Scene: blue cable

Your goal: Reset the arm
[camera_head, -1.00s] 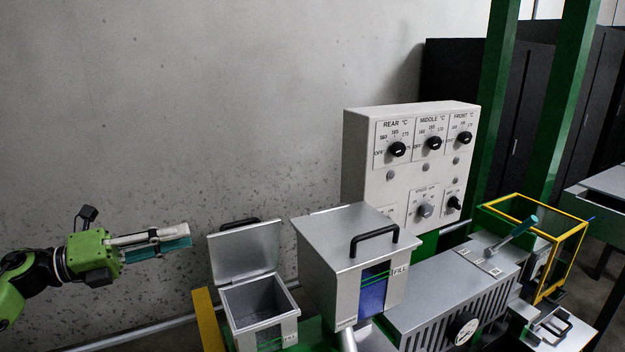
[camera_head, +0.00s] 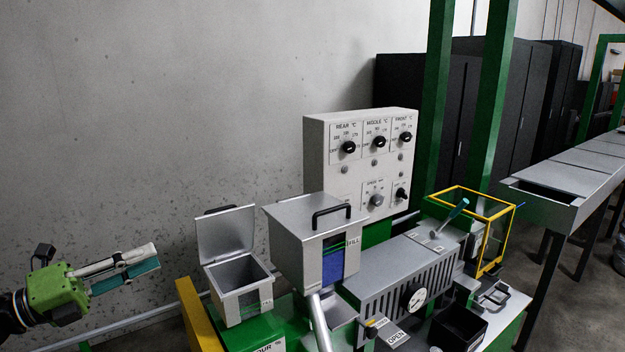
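My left gripper (camera_head: 150,258) shows at the left side of the head view, on a green wrist. It points right, and its long fingers with teal pads lie close together. I cannot see anything between them. It is in front of the grey wall, to the left of the open metal bin and apart from it. My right gripper is not in view.
The open-lidded metal bin (camera_head: 240,308) and a closed hopper (camera_head: 300,262) stand on the green machine. Behind are a dial panel (camera_head: 325,170) and a yellow-framed guard (camera_head: 487,235). A black box (camera_head: 457,328) sits front right. A long metal bench (camera_head: 570,178) is at right.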

